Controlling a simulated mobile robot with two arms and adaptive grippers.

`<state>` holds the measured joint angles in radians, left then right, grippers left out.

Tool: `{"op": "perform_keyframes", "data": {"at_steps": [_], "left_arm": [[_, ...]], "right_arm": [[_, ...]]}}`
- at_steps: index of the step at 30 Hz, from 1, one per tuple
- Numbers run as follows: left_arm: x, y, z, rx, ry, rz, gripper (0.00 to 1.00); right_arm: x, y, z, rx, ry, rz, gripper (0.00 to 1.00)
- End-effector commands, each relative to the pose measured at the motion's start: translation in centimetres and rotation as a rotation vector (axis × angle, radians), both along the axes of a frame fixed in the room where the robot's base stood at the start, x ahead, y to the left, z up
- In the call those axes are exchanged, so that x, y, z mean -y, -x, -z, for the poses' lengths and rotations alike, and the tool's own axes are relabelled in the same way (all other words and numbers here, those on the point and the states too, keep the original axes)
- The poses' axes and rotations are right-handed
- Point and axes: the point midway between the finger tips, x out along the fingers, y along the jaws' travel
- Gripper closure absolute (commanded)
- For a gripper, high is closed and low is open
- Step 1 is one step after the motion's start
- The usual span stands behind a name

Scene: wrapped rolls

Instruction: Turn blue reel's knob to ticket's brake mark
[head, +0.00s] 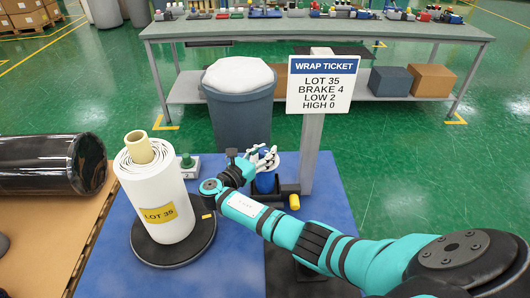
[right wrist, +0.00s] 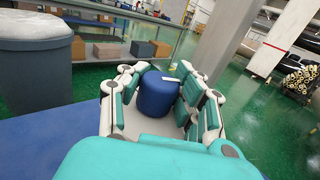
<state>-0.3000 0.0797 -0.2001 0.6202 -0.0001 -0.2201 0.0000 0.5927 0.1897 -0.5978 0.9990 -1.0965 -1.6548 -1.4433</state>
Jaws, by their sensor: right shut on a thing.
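The wrap ticket (head: 323,84) on a post reads LOT 35, BRAKE 4, LOW 2, HIGH 0. A blue knob-like cylinder (head: 266,181) stands at the post's foot, partly hidden by my right gripper (head: 262,160). In the right wrist view the blue cylinder (right wrist: 157,95) sits between the fingers of my right gripper (right wrist: 165,92), which is shut on it. A small pale mark shows on its top edge. I cannot read any scale around it. My left gripper is not in view.
A white wrapped roll (head: 158,190) labelled LOT 35 stands on a black turntable (head: 172,248) at the left. A green knob (head: 187,161) on a small base is behind it. A grey bin (head: 240,108) stands behind the blue mat (head: 112,262). A black roll (head: 50,163) lies far left.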

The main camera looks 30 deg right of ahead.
Motion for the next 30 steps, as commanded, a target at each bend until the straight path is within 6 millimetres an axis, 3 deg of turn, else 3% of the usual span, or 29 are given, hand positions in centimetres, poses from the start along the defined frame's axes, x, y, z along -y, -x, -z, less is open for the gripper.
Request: {"op": "perform_keyframes", "data": {"at_steps": [19,20,26,30], "left_arm": [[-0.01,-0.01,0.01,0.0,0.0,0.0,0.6],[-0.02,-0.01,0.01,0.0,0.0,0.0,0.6],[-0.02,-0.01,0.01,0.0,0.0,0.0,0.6],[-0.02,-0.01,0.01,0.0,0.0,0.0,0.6]], "right_arm": [[-0.06,0.0,0.03,0.0,-0.001,0.001,1.0],[-0.06,0.0,0.03,0.0,-0.001,0.001,0.69],[-0.05,0.0,0.03,0.0,-0.001,0.001,0.43],[-0.03,0.01,0.02,0.0,0.0,0.001,0.41]]}}
